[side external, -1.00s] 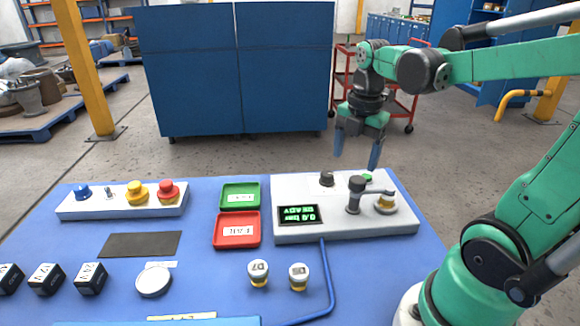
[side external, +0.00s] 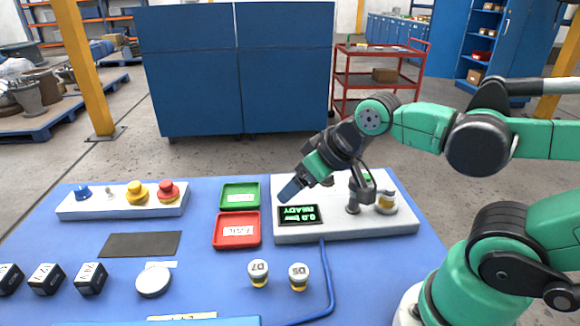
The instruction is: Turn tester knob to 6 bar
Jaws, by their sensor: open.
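The tester (side external: 340,233) is a light grey box at the right of the blue table. Its dark screen (side external: 299,215) shows green text that appears to read 0.0 bar READY. The small dark knob (side external: 328,182) on the tester's top is mostly hidden behind my gripper. My gripper (side external: 291,189) is tilted down to the left over the tester, above and behind the screen. One blue finger shows clearly; the other is hard to make out. I see nothing held, and cannot tell whether it touches the tester. The tester's lever post (side external: 353,203) is partly covered by my arm.
A yellow-based valve (side external: 386,203) sits at the tester's right. Green (side external: 226,205) and red (side external: 222,242) trays lie to its left. Two labelled valves (side external: 258,279) stand in front, near a blue hose (side external: 330,285). A button box (side external: 75,208) is at the left.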

